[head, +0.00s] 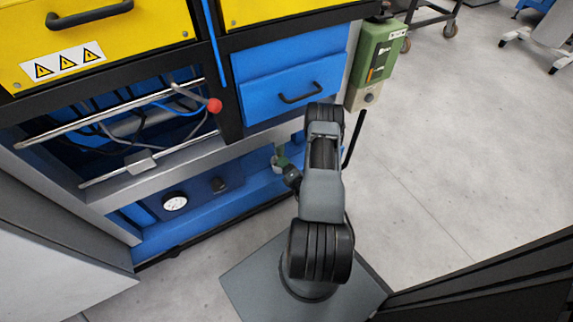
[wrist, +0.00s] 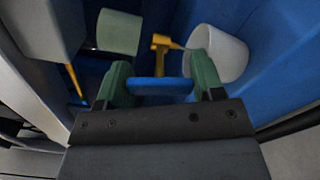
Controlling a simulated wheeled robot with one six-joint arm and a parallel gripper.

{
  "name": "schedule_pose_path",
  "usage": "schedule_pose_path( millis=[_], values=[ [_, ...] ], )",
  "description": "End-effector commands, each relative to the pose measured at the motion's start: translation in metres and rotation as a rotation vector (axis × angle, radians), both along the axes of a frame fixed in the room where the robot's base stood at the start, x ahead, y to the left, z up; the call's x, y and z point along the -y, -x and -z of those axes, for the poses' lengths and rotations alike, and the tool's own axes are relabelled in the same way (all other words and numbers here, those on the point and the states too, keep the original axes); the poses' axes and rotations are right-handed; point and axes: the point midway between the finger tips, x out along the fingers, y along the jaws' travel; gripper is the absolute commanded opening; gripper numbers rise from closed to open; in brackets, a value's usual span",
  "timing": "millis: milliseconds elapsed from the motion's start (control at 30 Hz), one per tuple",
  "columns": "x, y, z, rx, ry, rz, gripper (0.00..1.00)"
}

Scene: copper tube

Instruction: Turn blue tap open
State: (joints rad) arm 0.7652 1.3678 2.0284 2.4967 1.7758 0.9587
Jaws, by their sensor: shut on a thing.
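The blue tap (wrist: 160,87) shows in the wrist view as a flat blue handle lying crosswise between my fingers. My gripper (wrist: 160,74) has two green fingers, one at each end of the handle, and is shut on it. A yellow fitting (wrist: 160,43) stands just beyond the handle. In the head view my arm reaches into the lower opening of the blue cabinet. The tap is not distinguishable there, and the arm hides most of my gripper.
In the wrist view a white cylinder (wrist: 229,55) lies close to the right finger and a green cylinder (wrist: 118,32) lies beyond the left. In the head view a gauge (head: 175,201), a red knob (head: 214,105) and a blue drawer (head: 292,88) are nearby.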

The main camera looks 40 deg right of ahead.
Motion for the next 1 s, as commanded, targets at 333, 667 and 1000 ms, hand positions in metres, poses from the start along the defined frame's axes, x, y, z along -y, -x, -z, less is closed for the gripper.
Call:
schedule_pose_path(
  millis=[333, 667, 1000],
  values=[
    [-0.0004, 0.0002, 0.0002, 0.026, -0.199, 0.000, 0.38],
    [-0.0004, 0.0003, 0.0003, 0.036, -0.273, 0.000, 0.38],
    [-0.0004, 0.0003, 0.0003, 0.037, -0.279, 0.000, 0.38]
  ],
)
